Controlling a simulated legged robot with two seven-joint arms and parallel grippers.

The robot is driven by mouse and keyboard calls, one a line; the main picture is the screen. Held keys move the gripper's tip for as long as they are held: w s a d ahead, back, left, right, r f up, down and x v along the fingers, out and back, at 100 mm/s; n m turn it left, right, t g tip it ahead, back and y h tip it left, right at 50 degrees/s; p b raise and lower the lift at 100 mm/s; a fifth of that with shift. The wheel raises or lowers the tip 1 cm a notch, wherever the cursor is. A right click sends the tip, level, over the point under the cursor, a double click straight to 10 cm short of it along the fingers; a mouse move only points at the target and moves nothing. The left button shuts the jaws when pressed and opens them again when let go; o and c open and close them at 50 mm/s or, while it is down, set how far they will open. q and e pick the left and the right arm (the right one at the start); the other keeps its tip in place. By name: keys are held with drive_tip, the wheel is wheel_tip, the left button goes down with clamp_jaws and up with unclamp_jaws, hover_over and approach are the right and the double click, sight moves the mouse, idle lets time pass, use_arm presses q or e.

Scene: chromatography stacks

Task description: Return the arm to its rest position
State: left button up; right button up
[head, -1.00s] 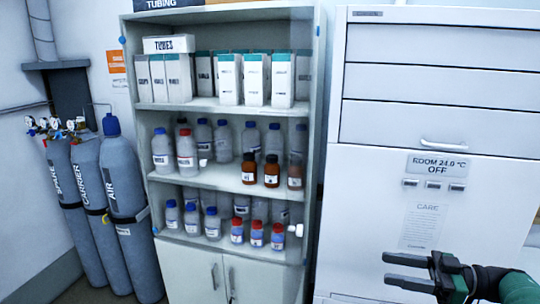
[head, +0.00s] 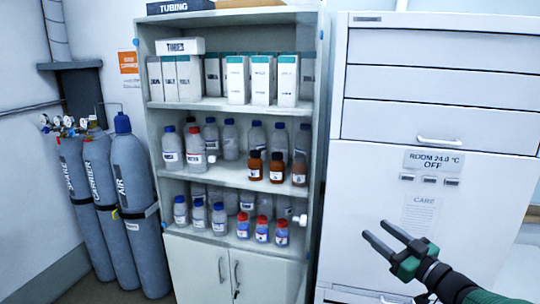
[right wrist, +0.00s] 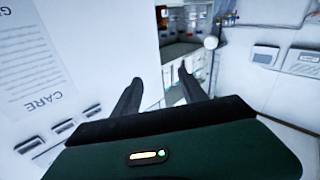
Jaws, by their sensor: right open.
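My right gripper (head: 374,230) is at the lower right of the head view, in front of the white cabinet (head: 385,270). Its two dark fingers are apart and empty, pointing up and to the left. In the right wrist view the same open fingers (right wrist: 158,82) show with nothing between them. The cabinet's face with the CARE notice (right wrist: 45,70) lies to their left there. My left gripper is in neither view.
A shelf unit (head: 325,90) holds boxes and several bottles. Gas cylinders (head: 135,200) stand at the left. A drawer handle (head: 437,140) sticks out of the cabinet. Free room shows to the right of the cabinet.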

drive_tip(key=s+a+f+m+g+h, duration=0.1)
drive_tip(key=s+f+m+g+h, duration=0.35)
drive_tip(key=f, duration=0.45)
drive_tip(key=s+a+f+m+g+h, duration=0.1)
drive_tip(key=s+f+m+g+h, duration=0.15)
drive_tip(key=s+f+h, duration=0.4)
drive_tip(key=s+a+f+g+y, duration=0.1)
drive_tip(key=s+a+f+g, duration=0.2)
drive_tip(key=s+f, duration=0.3)
drive_tip(key=s+a+f+g+y, duration=0.1)
drive_tip(key=s+a+f+g, duration=0.2)
drive_tip(key=s, duration=1.1)
wheel_tip(320, 180, down, 3)
drive_tip(key=shift+s+a+f+g, duration=0.2)
drive_tip(key=shift+s+g, duration=0.1)
drive_tip(key=shift+g, duration=0.2)
drive_tip(key=shift+w, duration=0.1)
drive_tip(key=shift+r, duration=0.1)
